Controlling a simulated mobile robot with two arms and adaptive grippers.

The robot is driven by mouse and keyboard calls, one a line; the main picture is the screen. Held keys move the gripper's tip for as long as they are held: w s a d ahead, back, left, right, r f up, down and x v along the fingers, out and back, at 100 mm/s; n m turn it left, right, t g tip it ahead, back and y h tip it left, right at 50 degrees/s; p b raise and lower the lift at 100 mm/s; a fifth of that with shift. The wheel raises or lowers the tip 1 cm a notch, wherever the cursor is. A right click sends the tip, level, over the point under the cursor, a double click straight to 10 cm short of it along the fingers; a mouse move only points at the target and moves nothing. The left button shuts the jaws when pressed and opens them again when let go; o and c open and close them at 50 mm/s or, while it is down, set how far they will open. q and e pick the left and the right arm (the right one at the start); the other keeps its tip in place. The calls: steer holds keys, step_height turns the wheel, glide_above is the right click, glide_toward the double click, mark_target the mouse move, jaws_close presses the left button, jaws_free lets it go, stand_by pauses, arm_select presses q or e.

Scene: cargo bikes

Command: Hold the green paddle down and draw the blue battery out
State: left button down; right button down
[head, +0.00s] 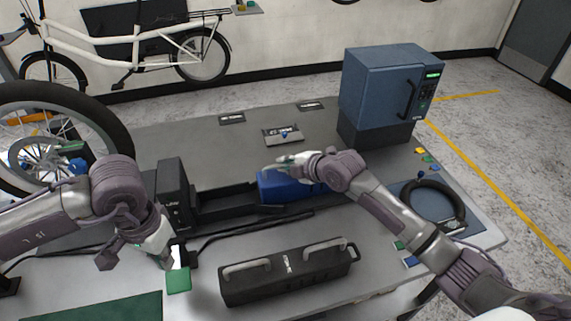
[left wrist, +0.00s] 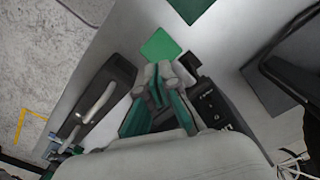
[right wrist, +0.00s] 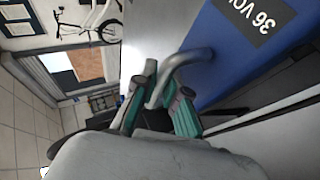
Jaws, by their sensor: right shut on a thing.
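The blue battery (head: 270,188) lies in a long black rail (head: 225,202), with a stretch of bare rail between it and the upright black block (head: 173,190). In the right wrist view, the battery (right wrist: 230,50) shows a "36 VO..." label and a grey bar handle (right wrist: 185,60). My right gripper (head: 280,166) is shut on that handle; it also shows in the right wrist view (right wrist: 160,92). The green paddle (head: 178,281) is in front of the block. My left gripper (head: 168,262) is at the paddle, its fingertips close together (left wrist: 163,72). Whether they touch the paddle (left wrist: 160,45) is unclear.
A black case with two grey handles (head: 288,272) lies at the table's front. A blue cabinet (head: 390,85) stands at the back right. A coiled black cable (head: 432,203) lies on a blue mat at right. A bike wheel (head: 110,125) stands at left. The back middle table is mostly clear.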

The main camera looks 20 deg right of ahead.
arm_select(q)
steer(key=shift+r, duration=0.15)
arm_select(e)
steer(key=shift+w+r, duration=0.1)
steer(key=shift+r, duration=0.2)
arm_select(q)
step_height(320, 180, up, 8)
stand_by(0.4)
arm_select(e)
steer(key=c, duration=1.2)
jaws_free()
steer(key=shift+o, duration=0.2)
steer(key=shift+f, duration=0.1)
